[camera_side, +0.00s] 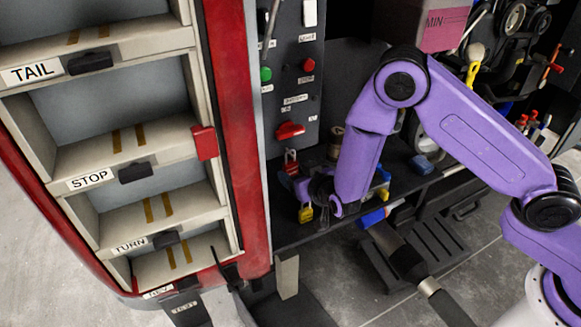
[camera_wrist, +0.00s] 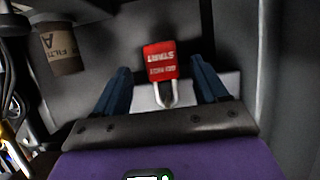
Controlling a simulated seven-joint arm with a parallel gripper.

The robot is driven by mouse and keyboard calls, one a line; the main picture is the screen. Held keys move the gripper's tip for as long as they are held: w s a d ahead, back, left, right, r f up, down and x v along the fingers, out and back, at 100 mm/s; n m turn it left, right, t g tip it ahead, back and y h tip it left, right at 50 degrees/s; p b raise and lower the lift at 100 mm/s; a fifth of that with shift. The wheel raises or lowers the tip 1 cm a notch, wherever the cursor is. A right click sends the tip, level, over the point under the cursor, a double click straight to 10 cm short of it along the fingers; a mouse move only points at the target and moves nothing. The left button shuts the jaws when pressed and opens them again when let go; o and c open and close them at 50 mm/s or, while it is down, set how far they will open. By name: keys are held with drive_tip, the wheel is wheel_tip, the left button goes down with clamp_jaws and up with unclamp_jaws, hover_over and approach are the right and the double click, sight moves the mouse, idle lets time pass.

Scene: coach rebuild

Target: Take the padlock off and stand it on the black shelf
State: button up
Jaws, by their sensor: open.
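A red padlock (camera_side: 291,168) with a pale shackle shows below the red switch handle (camera_side: 289,130) in the side view. Whether its shackle is hooked on anything is unclear. In the wrist view a red padlock (camera_wrist: 160,60) with white lettering lies between my fingers, its shackle towards my palm. My gripper (camera_wrist: 160,75) is open, one blue finger on each side with gaps. In the side view my gripper (camera_side: 318,191) is low over the black shelf (camera_side: 285,237), partly hidden by my wrist. A yellow padlock (camera_side: 305,213) is near the shelf's front.
Blue and yellow items (camera_side: 378,195) lie right of my gripper. A red post (camera_side: 238,130) and labelled bins (camera_side: 120,150) bound the left. The shelf's front-left is clear.

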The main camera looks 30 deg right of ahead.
sight(292, 170)
drive_tip(key=shift+x, duration=2.15)
drive_tip(key=shift+c, duration=0.3)
drive_tip(key=shift+a, duration=0.1)
drive_tip(key=c, duration=1)
